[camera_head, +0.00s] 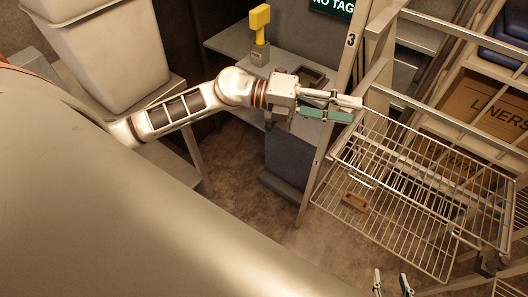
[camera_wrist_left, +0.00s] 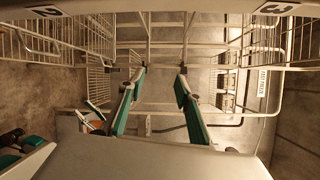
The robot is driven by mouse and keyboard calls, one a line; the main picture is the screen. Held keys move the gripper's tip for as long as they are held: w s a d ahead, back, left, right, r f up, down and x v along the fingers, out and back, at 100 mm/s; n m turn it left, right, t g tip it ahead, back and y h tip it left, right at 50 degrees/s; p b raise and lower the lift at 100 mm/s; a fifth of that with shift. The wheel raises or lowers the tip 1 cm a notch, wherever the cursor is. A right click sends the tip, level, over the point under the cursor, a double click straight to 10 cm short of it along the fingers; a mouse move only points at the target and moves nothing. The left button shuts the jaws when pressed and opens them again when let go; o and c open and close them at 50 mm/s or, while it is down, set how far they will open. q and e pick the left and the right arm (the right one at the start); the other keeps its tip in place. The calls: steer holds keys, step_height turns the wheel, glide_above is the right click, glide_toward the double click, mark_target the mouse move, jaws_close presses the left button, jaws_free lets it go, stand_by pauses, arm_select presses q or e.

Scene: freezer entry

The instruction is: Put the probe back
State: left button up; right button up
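A yellow-headed device (camera_head: 259,20), which looks like the probe, stands upright in a small grey holder (camera_head: 258,54) on a grey shelf. My left gripper (camera_head: 355,109) is right of and below it in the head view, at the upper edge of a wire basket rack. In the left wrist view the left gripper's two teal-lined fingers (camera_wrist_left: 161,75) are apart with nothing between them. My right gripper (camera_head: 390,278) shows only its fingertips at the bottom edge of the head view. They are spread, with nothing visible between them.
A small brown block (camera_head: 355,202) shows at the rack. A cardboard box (camera_head: 490,105) marked LINERS sits behind. A white bin (camera_head: 105,50) stands at upper left.

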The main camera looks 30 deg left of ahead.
arm_select(q)
steer(key=s+a+f+n+t+y, duration=0.1)
steer(key=a+f+n+t+y, duration=0.3)
steer(key=f+n, duration=0.55)
steer(key=a+f+n+t+y, duration=0.2)
steer(key=f+n+t+y, duration=0.3)
steer(key=n, duration=0.7)
steer(key=s+a+f+n+g+y, duration=0.2)
steer(key=s+f+n, duration=0.2)
steer(key=s+f, duration=0.3)
steer(key=s+a+f+n+g+y, duration=0.2)
steer(key=s+f+n, duration=0.2)
steer(key=s+f, duration=0.4)
step_height(320, 180, down, 5)
steer(key=shift+f+y, duration=0.2)
steer(key=shift+y, duration=0.1)
steer(key=shift+s+a+n, duration=0.1)
steer(key=shift+n, duration=0.15)
